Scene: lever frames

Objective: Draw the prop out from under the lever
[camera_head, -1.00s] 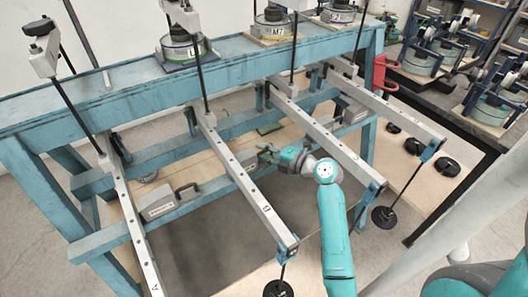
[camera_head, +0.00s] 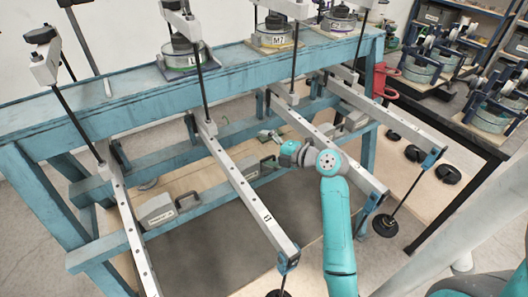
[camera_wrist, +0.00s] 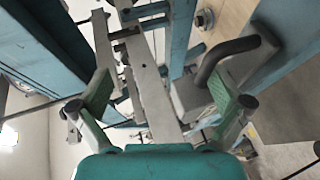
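My gripper (camera_head: 268,136) is between two long grey levers in the head view, pointing left and away. In the wrist view my gripper (camera_wrist: 161,88) is open, its green-padded fingers spread with nothing gripped. A grey block with a black handle (camera_head: 270,162) lies just below it in the head view, partly hidden. In the wrist view a grey block (camera_wrist: 190,100) with a curved black handle (camera_wrist: 212,66) lies near the right finger. A grey lever beam (camera_wrist: 151,90) runs between the fingers, farther off. I cannot tell whether the block touches a lever.
The blue frame (camera_head: 110,115) carries several levers with hanging rods. Another handled grey block (camera_head: 157,211) lies on the left under the leftmost lever (camera_head: 133,235).

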